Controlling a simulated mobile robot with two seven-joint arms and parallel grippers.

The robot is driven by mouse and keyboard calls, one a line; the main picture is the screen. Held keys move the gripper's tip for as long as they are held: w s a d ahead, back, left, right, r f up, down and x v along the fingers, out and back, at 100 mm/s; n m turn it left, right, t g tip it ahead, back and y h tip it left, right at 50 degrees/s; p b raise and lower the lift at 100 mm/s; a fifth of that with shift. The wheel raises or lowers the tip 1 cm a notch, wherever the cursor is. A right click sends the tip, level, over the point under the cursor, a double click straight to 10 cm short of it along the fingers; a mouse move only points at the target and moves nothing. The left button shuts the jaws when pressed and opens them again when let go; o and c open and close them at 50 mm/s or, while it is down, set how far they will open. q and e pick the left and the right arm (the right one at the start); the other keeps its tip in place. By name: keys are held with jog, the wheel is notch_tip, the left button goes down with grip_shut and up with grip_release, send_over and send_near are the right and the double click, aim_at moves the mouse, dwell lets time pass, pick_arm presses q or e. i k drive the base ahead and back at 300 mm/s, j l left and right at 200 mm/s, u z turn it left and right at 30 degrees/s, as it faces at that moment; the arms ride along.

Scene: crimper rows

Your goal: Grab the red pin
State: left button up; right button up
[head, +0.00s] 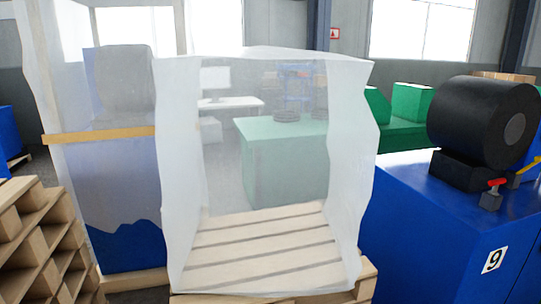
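A small red piece (497,183), which looks like the red pin, sits on top of a small dark block (490,200). The block stands on the blue machine (430,195) at the right, near a large black cylinder (475,118). The red piece is small in the picture, so its exact shape is hard to tell. Nothing touches it from above. Neither of my grippers shows in the head view.
A translucent plastic-wrapped pallet (265,240) stands in front at the middle, left of the blue machine. Another wrapped load (120,180) is behind it at left. Stacked wooden pallets (45,240) fill the lower left. A green cabinet (285,160) shows through the plastic.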

aim_at(495, 184)
jog(key=z, duration=1.4)
jog(key=i+l+u, duration=0.15)
jog(key=i+l, duration=0.15)
jog(key=i+l+u, duration=0.15)
jog(key=l, duration=0.4)
jog(key=i, duration=0.1)
